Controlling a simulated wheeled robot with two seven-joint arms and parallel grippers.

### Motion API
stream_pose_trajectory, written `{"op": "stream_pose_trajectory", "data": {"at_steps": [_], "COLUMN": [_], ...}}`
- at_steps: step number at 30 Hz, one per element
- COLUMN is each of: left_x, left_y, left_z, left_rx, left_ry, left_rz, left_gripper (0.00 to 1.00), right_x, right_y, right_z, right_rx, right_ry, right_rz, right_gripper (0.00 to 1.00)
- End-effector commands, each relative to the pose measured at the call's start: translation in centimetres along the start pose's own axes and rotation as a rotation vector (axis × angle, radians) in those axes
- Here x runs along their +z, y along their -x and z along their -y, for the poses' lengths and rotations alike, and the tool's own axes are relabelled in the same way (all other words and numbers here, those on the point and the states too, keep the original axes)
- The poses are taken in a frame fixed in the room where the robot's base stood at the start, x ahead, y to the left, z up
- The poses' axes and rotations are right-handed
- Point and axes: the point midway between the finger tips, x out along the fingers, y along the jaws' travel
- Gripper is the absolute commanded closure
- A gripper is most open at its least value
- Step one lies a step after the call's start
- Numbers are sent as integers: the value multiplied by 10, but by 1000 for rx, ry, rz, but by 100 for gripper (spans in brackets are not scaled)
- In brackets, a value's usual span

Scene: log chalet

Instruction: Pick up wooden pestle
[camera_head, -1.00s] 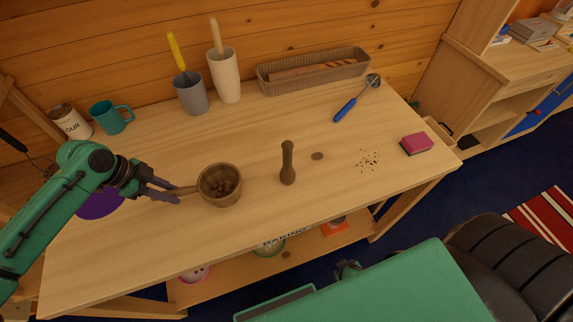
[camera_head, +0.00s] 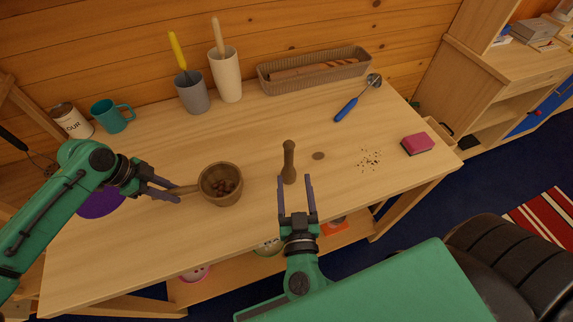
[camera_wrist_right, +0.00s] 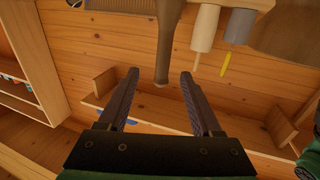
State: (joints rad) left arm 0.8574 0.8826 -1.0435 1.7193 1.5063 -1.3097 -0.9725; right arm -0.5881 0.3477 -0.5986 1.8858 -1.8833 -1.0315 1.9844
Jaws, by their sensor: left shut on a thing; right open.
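The wooden pestle (camera_head: 289,160) stands upright on the table, right of the wooden mortar (camera_head: 212,200), which has several brown bits inside. My right gripper (camera_head: 295,180) is open at the front of the pestle, its fingertips near the pestle's lower part. In the right wrist view the pestle (camera_wrist_right: 168,45) hangs upside down in the picture, ahead of and between the open fingers (camera_wrist_right: 160,85). I cannot tell whether they touch it.
The table (camera_head: 240,135) is clear around the pestle. Behind stand a grey cup (camera_head: 192,96), a cream cup (camera_head: 227,76) and a wicker basket (camera_head: 300,82). To the right are crumbs (camera_head: 369,159), a pink sponge (camera_head: 417,144) and a blue-handled tool (camera_head: 347,109). A teal mug (camera_head: 110,116) is at the left.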

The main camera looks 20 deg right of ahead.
Motion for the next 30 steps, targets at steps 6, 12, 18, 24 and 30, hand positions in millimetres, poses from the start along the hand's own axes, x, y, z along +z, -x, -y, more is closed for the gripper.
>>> {"op": "stream_pose_trajectory", "data": {"at_steps": [6, 12, 18, 24, 30], "left_x": [0, 0, 0, 1, 1], "left_y": [0, 0, 0, 0, 0], "left_z": [0, 0, 0, 0, 0], "left_rx": [0, 0, 0, 0, 0], "left_ry": [1, 1, 1, 1, 1], "left_rz": [1, 1, 1, 1, 1], "left_gripper": [100, 100, 100, 100, 100], "right_x": [0, 2, 5, 6, 6], "right_y": [-45, -75, -112, -120, -120], "right_z": [0, 1, 7, 7, 7], "right_rx": [10, 10, 9, 6, 6], "right_ry": [-9, -7, -5, -4, -3], "right_rz": [2, 4, 4, 7, 7], "right_gripper": [34, 34, 34, 34, 80]}}
